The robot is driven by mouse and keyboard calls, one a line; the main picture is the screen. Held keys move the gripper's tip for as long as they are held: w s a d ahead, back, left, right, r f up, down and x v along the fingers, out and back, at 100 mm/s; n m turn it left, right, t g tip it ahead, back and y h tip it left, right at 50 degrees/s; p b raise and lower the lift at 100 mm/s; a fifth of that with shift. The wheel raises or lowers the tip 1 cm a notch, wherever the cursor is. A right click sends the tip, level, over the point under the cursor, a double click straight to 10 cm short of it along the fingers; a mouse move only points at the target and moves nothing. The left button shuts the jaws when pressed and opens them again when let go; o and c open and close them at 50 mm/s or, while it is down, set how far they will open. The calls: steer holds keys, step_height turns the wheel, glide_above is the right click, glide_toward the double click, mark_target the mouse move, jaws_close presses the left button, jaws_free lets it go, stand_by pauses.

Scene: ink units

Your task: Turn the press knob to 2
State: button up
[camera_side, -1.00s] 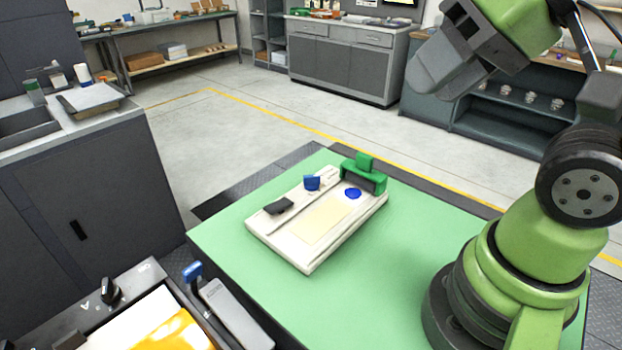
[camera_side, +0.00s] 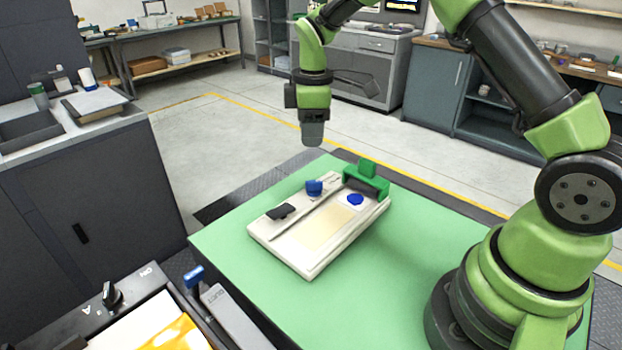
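A black knob (camera_side: 111,295) stands on the dark top panel of a machine at the lower left; the marks beside it are too small to read surely. A pale flat unit (camera_side: 310,272) lies on the green table and carries a low black part (camera_side: 281,211), a blue part (camera_side: 314,187), a blue disc (camera_side: 355,199) and a green roller-like part (camera_side: 367,181). I cannot tell which machine is the press. My gripper (camera_side: 312,141) points down above the far edge of the table, behind the pale unit and touching nothing. Its finger gap cannot be made out.
The green table (camera_side: 400,270) is bare around the pale unit. A blue-topped lever (camera_side: 194,275) rises beside the lower-left machine. A grey cabinet (camera_side: 90,190) with a sink and small items stands at left. Benches and shelves line the back wall.

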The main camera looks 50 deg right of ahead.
mark_target(311, 181)
steer(key=shift+n, duration=0.4)
steer(key=f, duration=1.2)
steer(key=shift+w+d, duration=0.2)
steer(key=shift+w, duration=0.05)
steer(key=shift+r, duration=0.1)
steer(key=shift+c, duration=0.2)
jaws_close()
